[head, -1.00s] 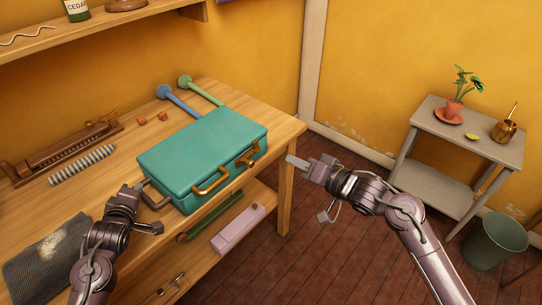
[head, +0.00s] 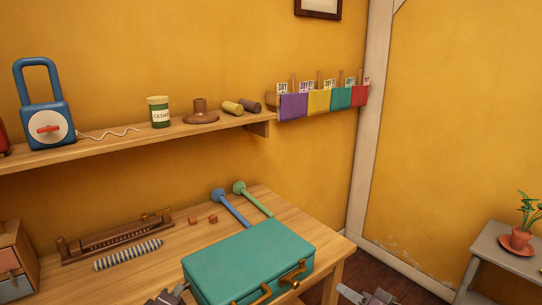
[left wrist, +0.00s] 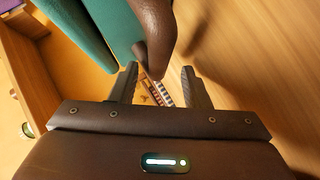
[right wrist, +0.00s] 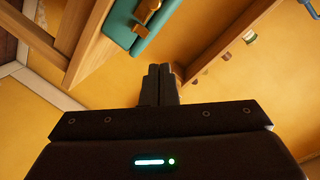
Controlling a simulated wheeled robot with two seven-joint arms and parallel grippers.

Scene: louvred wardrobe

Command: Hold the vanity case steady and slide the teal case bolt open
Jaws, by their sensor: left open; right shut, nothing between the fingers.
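The teal vanity case (head: 245,262) lies on the wooden workbench in the head view, its front cut off by the bottom edge.
Blue and green knobbed rods (head: 233,207) lie behind the case. A striped rod (head: 128,254) and a wooden rack (head: 115,240) lie to its left. A shelf (head: 215,128) runs above. A side table (head: 508,257) stands right.

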